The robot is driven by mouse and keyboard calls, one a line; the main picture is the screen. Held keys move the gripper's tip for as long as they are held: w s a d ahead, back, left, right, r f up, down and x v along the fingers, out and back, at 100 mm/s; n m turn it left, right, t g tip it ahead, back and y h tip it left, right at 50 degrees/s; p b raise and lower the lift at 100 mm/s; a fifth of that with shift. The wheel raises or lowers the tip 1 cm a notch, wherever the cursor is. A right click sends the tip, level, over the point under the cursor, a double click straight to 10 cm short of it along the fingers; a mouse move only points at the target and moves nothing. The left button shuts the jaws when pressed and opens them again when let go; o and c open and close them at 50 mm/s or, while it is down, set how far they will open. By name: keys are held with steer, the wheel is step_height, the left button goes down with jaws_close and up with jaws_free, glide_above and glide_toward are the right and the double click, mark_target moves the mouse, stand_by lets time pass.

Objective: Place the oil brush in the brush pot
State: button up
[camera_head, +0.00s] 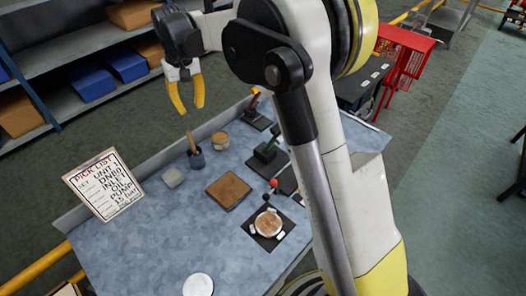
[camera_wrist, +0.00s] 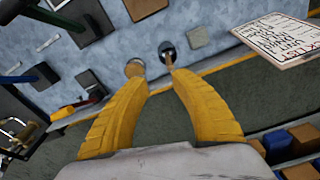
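A small dark pot (camera_head: 196,159), which I take for the brush pot, stands near the back edge of the blue-grey bench. A thin wooden handle (camera_head: 191,142), likely the oil brush, sticks up out of it, leaning slightly; its lower end is hidden inside. In the wrist view the pot (camera_wrist: 167,48) and the handle (camera_wrist: 171,62) show just beyond the fingertips. My gripper (camera_head: 189,109) has its yellow fingers apart and nothing between them. It hangs high near the bench's back edge, apart from the handle. The fingers (camera_wrist: 160,77) also show open in the wrist view.
A round jar with a tan top (camera_head: 220,140) stands close right of the pot. A grey block (camera_head: 173,178), a brown square (camera_head: 228,190) and a pick list board (camera_head: 103,184) are nearby. Shelves with bins (camera_head: 92,80) stand behind; dark tools (camera_head: 266,153) stand at right.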

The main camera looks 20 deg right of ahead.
steer(key=s+d+r+t, duration=0.1)
steer(key=s+d+r, duration=0.2)
steer(key=s, duration=0.2)
steer(key=s+d+r+m+t, duration=0.1)
steer(key=s+d+r, duration=0.15)
steer(key=s, duration=0.35)
steer(key=s+d+r+t, duration=0.1)
steer(key=s+d+r, duration=0.1)
steer(key=s+r, duration=0.25)
steer(key=s+d+f+t, duration=0.1)
steer(key=s+d+f, duration=0.1)
steer(key=s, duration=0.6)
steer(key=s+d+f+m+t, duration=0.1)
steer(key=s+d+f+t, duration=0.1)
steer(key=s, duration=0.6)
steer(key=shift+f, duration=0.9)
steer(key=shift+d+f, duration=0.1)
step_height(320, 180, down, 5)
steer(key=b, duration=0.5)
